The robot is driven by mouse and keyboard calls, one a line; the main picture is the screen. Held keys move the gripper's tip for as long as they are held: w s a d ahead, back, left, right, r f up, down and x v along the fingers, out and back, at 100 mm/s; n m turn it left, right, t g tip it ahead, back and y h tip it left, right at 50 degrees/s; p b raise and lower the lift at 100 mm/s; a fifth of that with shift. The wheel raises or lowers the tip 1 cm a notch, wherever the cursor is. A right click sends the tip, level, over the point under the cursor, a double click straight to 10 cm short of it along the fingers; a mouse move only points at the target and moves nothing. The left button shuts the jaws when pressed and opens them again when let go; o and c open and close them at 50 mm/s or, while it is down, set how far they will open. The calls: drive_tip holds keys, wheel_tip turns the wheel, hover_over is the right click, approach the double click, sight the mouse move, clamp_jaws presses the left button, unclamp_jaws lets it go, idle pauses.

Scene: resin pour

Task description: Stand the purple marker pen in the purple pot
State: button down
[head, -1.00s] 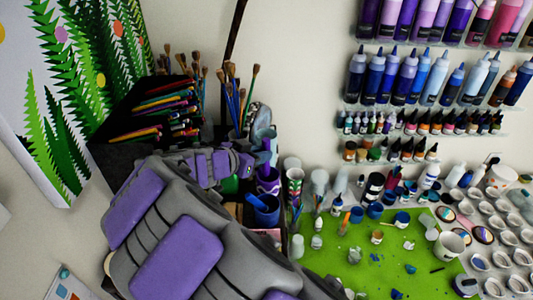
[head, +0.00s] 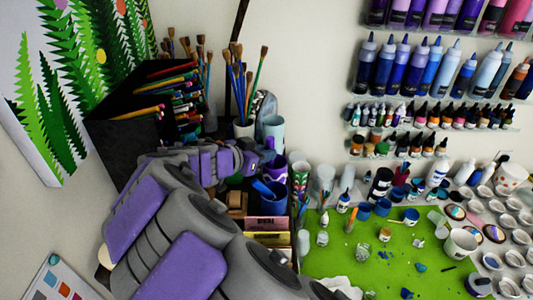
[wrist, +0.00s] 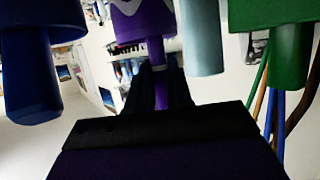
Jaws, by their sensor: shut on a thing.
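The purple pot (head: 276,169) stands on the desk just right of my gripper in the head view. It also shows in the wrist view (wrist: 143,22), with a pale wavy mark on its side. My gripper (head: 250,158) is shut on the purple marker pen (wrist: 156,52), between its dark fingers (wrist: 160,88). In the wrist view the pen runs from the fingers to the pot's mouth, where its far end is hidden; I cannot tell how deep it is. In the head view my gripper largely hides the pen.
A blue pot (head: 268,199) with a blue item in it stands close in front. A pale blue-grey pot (head: 273,128) stands behind. A black pen box (head: 125,145) stands left; a green mat (head: 350,265) lies right.

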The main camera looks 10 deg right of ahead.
drive_tip(key=shift+d, duration=0.9)
drive_tip(key=c, duration=1.5)
unclamp_jaws()
drive_tip(key=shift+d, duration=0.25)
drive_tip(key=o, duration=0.3)
drive_tip(key=shift+f, duration=0.1)
drive_tip(key=shift+o, duration=1.2)
drive_tip(key=shift+a, duration=1.1)
drive_tip(key=b+v, duration=0.2)
drive_tip(key=v, duration=1.4)
drive_tip(key=shift+s+a+r+b, duration=0.2)
drive_tip(key=shift+s+r+b, duration=0.05)
drive_tip(key=shift+s+b, duration=0.05)
